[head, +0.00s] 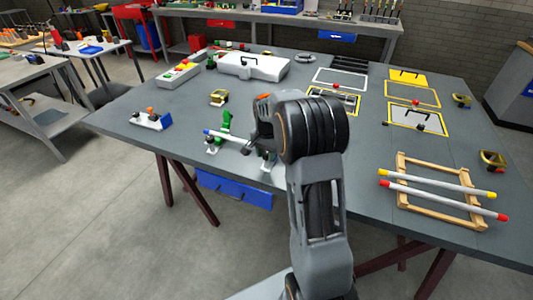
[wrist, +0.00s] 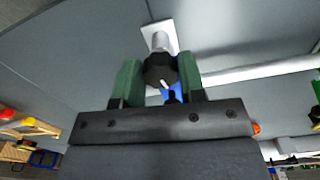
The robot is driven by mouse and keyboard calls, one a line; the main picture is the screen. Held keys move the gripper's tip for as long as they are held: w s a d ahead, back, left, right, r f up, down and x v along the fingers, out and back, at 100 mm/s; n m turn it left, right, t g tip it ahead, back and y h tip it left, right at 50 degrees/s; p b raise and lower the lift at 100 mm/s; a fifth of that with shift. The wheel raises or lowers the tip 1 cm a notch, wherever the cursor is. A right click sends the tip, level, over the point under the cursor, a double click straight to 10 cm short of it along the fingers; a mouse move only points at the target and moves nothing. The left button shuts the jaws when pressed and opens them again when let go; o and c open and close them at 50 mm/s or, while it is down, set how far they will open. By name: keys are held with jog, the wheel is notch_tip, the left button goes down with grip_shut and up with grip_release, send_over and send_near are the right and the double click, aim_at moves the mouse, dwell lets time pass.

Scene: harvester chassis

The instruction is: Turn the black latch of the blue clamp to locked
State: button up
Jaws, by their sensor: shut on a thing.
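In the wrist view, my gripper (wrist: 158,64) has its two green fingers on either side of a round black latch (wrist: 160,72) and is shut on it. The latch has a pale pointer mark on its lower part. Some blue of the clamp (wrist: 153,92) shows just below the latch, mostly hidden by the latch and the gripper. A silver post and pale base plate (wrist: 157,27) stand beyond the latch. In the head view, my arm covers most of the gripper and the blue clamp, so the latch cannot be made out there.
A pale rod (head: 224,136) lies across small stands beside my gripper, with a green clamp (head: 226,121) near it. A white-and-blue holder (head: 151,120) stands to the left. A wooden frame (head: 438,205) with red-and-yellow-tipped rods lies at right. The left front tabletop is clear.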

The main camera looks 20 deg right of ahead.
aim_at(266, 154)
jog(key=shift+w+m, duration=0.1)
jog(key=shift+m, duration=0.7)
jog(key=shift+r, duration=0.1)
jog(key=o, duration=0.7)
jog(key=shift+c, duration=0.2)
notch_tip(266, 154, up, 14)
dwell(0.5)
